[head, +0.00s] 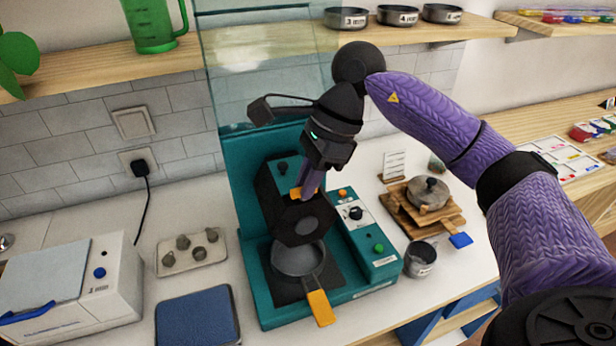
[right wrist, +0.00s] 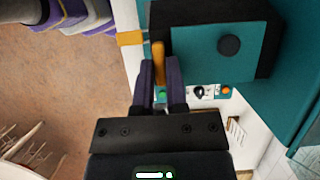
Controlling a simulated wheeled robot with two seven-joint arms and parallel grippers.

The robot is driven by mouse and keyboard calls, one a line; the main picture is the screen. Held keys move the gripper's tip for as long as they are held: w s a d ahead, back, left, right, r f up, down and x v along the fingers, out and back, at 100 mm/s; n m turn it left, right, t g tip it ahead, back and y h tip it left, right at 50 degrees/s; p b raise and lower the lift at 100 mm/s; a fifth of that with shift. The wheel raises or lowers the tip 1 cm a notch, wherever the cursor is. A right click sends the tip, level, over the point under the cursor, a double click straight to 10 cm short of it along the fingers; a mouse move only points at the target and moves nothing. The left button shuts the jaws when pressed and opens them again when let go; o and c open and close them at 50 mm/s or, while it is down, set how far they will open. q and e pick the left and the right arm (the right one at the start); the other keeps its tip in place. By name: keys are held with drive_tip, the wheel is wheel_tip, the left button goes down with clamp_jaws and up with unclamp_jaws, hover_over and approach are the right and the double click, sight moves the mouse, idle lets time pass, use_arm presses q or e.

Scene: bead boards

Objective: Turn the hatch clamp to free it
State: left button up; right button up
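A teal machine (head: 262,310) stands on the white counter, with a dark block and a round dark part over a grey pan (head: 298,259) with an orange handle. The hatch clamp appears to be the small orange lever (head: 296,193) on the dark block. My right gripper (head: 309,183) points down at it from above. In the right wrist view, the orange clamp (right wrist: 158,62) stands upright between the two purple fingertips (right wrist: 159,68), which appear closed on its sides. The gripper hides part of the clamp in the head view. My left gripper is not in view.
A control panel with knobs (head: 355,213) is right of the clamp. A clear panel (head: 250,60) rises behind. A grey cup (head: 420,259) and a wooden stand with a pot (head: 428,193) are on the right. A blue mat (head: 197,318) and a white box (head: 75,280) are left.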

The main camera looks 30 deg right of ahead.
drive_tip(key=o, duration=0.4)
drive_tip(key=p+v, duration=0.1)
drive_tip(key=v, duration=0.9)
